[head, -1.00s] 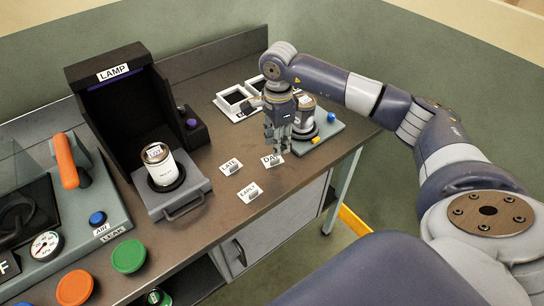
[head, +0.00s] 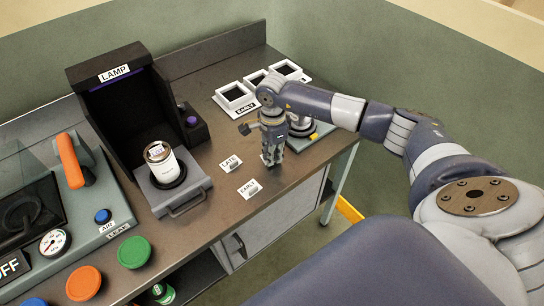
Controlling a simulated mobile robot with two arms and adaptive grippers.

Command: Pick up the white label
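Two small white labels stand on the brown bench: one reading LATE (head: 230,164) and one reading EARLY (head: 250,189). My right gripper (head: 271,162) points down at the bench just right of the LATE label, where a third white label stood earlier. That label is now hidden behind or between the fingers. I cannot tell whether the fingers are open or closed on it. My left gripper is out of view.
A white can (head: 163,168) stands on the tray of the black LAMP box (head: 113,76). White square frames (head: 236,97), one marked EARLY, lie at the back. A grey-green plate (head: 322,131) with another can is behind my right wrist. Orange and green discs (head: 134,252) are at front left.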

